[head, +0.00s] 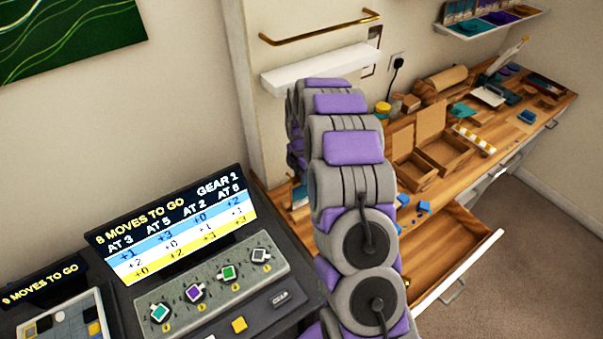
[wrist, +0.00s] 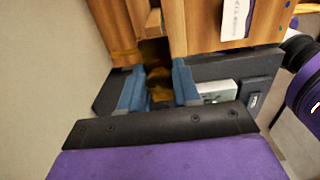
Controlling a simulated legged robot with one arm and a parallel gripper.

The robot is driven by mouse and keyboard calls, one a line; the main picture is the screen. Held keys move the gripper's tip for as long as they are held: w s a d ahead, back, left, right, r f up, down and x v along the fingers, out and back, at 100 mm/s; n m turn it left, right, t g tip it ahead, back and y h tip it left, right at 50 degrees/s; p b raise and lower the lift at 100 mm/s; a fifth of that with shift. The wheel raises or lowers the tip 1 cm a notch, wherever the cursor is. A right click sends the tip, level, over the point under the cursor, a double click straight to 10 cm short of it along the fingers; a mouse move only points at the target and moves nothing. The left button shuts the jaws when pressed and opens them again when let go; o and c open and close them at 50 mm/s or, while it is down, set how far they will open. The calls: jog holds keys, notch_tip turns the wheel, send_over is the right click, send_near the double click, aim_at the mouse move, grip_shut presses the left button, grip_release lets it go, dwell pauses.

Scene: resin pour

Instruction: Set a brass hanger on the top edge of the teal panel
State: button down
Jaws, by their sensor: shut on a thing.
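My gripper (wrist: 158,78) shows in the wrist view, its two blue fingers shut on a small, dark gold-brown thing (wrist: 160,93). It looks like the brass hanger, but most of it is hidden between the fingers and its shape is unclear. In the head view my arm rises in the middle and hides the gripper. No panel that is plainly teal shows; a dark green panel with pale wavy lines (head: 65,38) hangs on the wall at the upper left.
A control console (head: 215,290) with a lit screen stands at the lower left. A wooden bench (head: 440,215) with boxes, jars and an open drawer (head: 450,262) is at right. A white ledge (head: 315,68) and brass rail (head: 320,32) are on the wall. Carpet at far right is clear.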

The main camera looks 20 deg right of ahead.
jog(key=shift+f, duration=1.15)
dwell(1.9)
jog(key=c, duration=0.7)
grip_release()
jog(key=shift+c, duration=0.2)
jog(key=shift+r, duration=0.1)
jog(key=shift+r+p, duration=1.15)
jog(key=shift+r, duration=2.8)
